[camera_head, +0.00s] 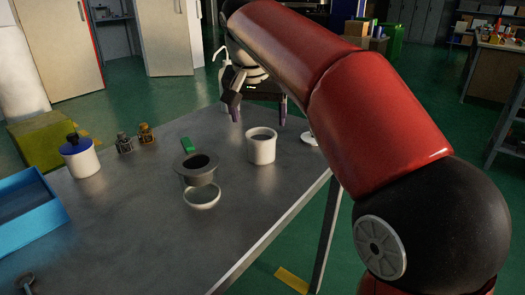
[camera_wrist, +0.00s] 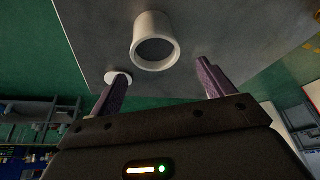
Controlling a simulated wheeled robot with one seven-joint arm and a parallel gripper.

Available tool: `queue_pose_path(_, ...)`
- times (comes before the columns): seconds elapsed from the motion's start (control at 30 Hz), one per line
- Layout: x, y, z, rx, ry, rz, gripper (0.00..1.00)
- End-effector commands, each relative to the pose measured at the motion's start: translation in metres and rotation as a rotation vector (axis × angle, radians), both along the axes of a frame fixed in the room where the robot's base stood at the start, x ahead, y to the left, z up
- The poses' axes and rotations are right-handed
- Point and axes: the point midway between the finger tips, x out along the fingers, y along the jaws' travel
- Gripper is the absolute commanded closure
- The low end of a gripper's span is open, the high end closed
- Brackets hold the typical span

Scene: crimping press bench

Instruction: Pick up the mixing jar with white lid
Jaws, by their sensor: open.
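A white cylindrical jar (camera_head: 261,149) stands upright on the grey bench in the head view, its open-looking top dark inside. It also shows in the wrist view (camera_wrist: 141,35), at the upper middle. A flat white disc, perhaps a lid (camera_head: 308,139), lies beside it, partly hidden by my arm; the wrist view shows it too (camera_wrist: 118,77). My gripper (camera_head: 258,120) is beyond the jar, near the bench's far edge. Its purple fingers are spread wide, with nothing between them. In the wrist view the jar lies ahead of my gripper (camera_wrist: 162,69), apart from the fingers.
A dark flanged ring (camera_head: 196,163) and a pale ring (camera_head: 202,199) are left of the jar on the bench (camera_head: 130,225).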

Motion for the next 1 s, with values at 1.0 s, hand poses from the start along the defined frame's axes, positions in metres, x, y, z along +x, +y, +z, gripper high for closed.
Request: queue_pose_path(1.0,0.013,-0.007,-0.061,0.0,-0.001,0.001,0.56)
